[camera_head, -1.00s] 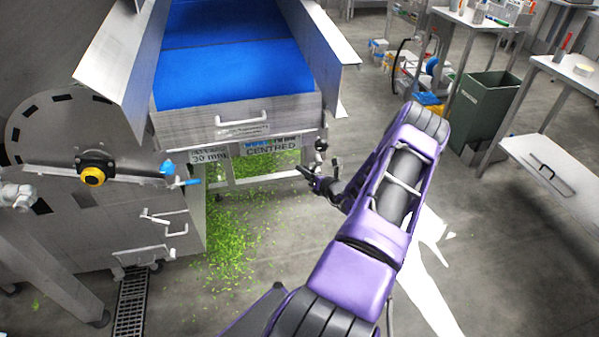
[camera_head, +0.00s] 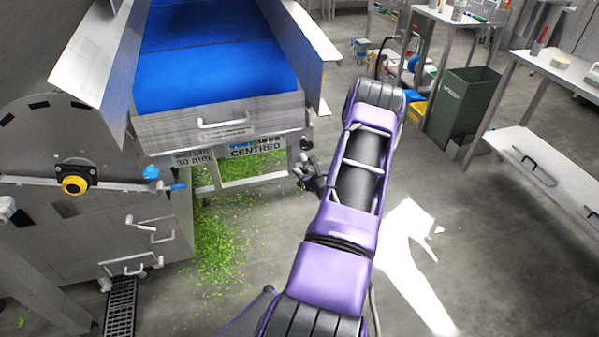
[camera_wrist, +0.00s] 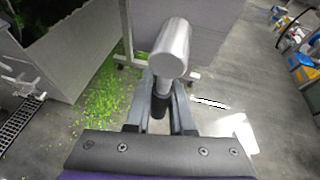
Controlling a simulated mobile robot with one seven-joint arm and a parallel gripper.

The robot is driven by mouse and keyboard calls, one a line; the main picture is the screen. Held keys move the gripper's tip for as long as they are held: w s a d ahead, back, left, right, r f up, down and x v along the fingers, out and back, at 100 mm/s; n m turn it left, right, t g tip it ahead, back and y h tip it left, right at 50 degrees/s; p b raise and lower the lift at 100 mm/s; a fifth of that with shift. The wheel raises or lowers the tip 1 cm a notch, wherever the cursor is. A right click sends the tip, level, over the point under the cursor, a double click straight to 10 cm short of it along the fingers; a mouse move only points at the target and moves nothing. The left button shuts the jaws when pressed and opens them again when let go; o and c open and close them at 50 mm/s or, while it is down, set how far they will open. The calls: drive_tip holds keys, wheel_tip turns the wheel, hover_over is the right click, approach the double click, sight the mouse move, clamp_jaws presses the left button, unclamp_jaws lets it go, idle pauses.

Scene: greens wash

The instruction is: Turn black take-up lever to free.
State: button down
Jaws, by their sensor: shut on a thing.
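The black take-up lever (camera_wrist: 159,104) shows in the wrist view as a dark grip on a pale metal stem, below a thick metal cylinder end (camera_wrist: 175,47). My gripper (camera_wrist: 163,88) has one finger on each side of the lever and is shut on its dark grip. In the head view my gripper (camera_head: 309,181) is at the conveyor's front right corner, small and partly hidden by my arm. The lever cannot be made out clearly there. A sign reading "CENTRED" (camera_head: 255,151) hangs under the conveyor's front edge.
The blue-belted conveyor (camera_head: 215,75) stands left of my arm. Green scraps (camera_head: 220,235) litter the floor. A green bin (camera_head: 462,110) and tables stand right.

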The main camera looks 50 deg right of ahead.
drive_tip(key=shift+d, duration=0.1)
drive_tip(key=c, duration=0.8)
unclamp_jaws()
drive_tip(key=shift+s, duration=0.1)
drive_tip(key=p+v, duration=0.1)
drive_tip(key=v, duration=1.6)
drive_tip(key=shift+s+a, duration=0.15)
drive_tip(key=shift+a, duration=0.05)
